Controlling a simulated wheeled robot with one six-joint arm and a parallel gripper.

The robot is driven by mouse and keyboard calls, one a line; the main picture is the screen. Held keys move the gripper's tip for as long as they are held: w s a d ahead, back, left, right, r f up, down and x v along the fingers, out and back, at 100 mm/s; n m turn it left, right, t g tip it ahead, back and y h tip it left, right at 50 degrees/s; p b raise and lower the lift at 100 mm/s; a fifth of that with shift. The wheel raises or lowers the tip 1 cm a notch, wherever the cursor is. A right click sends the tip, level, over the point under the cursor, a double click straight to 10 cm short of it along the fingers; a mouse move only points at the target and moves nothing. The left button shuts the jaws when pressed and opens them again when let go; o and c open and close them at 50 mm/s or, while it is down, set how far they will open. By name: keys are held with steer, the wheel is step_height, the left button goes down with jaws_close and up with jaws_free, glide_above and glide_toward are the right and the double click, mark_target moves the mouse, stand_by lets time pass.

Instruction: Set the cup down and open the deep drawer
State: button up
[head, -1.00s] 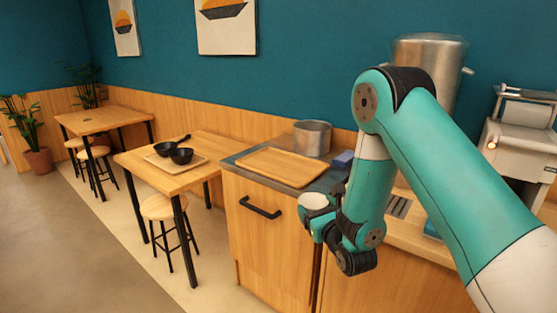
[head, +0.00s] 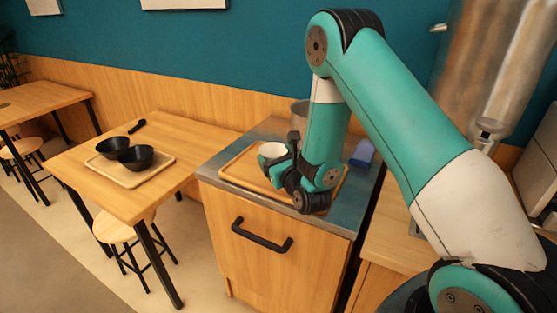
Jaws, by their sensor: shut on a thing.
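A white cup (head: 272,151) is held in my gripper (head: 277,163), over the wooden tray (head: 237,172) on the metal counter top. I cannot tell whether the cup's base touches the tray. My gripper is shut on the cup, and its fingers and wrist hide part of the cup and the tray. The deep drawer (head: 245,262) is the wooden front below this counter. It is shut, with a black bar handle (head: 262,236) near its top.
A metal pot (head: 300,112) stands behind my arm, partly hidden. A blue block (head: 363,153) lies right of the tray. A table (head: 190,140) at left carries a tray with two black bowls (head: 138,157). A stool (head: 122,230) stands below it.

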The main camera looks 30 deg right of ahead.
steer(key=w+d+r+m+h+p, duration=0.1)
steer(key=w+d+r+p, duration=0.15)
steer(key=r+p, duration=0.5)
steer(key=w+d+r+m+h+p, duration=0.1)
steer(key=w+d+r+p, duration=0.15)
steer(key=r+p, duration=0.45)
steer(key=shift+h, duration=0.4)
steer(key=shift+s+d+f+b, duration=0.15)
steer(key=shift+f+b, duration=1.95)
steer(key=shift+f, duration=1.05)
steer(key=shift+d+f+b, duration=0.15)
steer(key=shift+f+b, duration=1.9)
steer(key=shift+f, duration=1.05)
steer(key=shift+s+d+f+b, duration=0.15)
steer(key=shift+f+b, duration=1.95)
steer(key=shift+f, duration=1.05)
steer(key=shift+f, duration=0.15)
steer(key=o, duration=1.1)
steer(key=shift+w, duration=0.1)
steer(key=shift+c, duration=0.2)
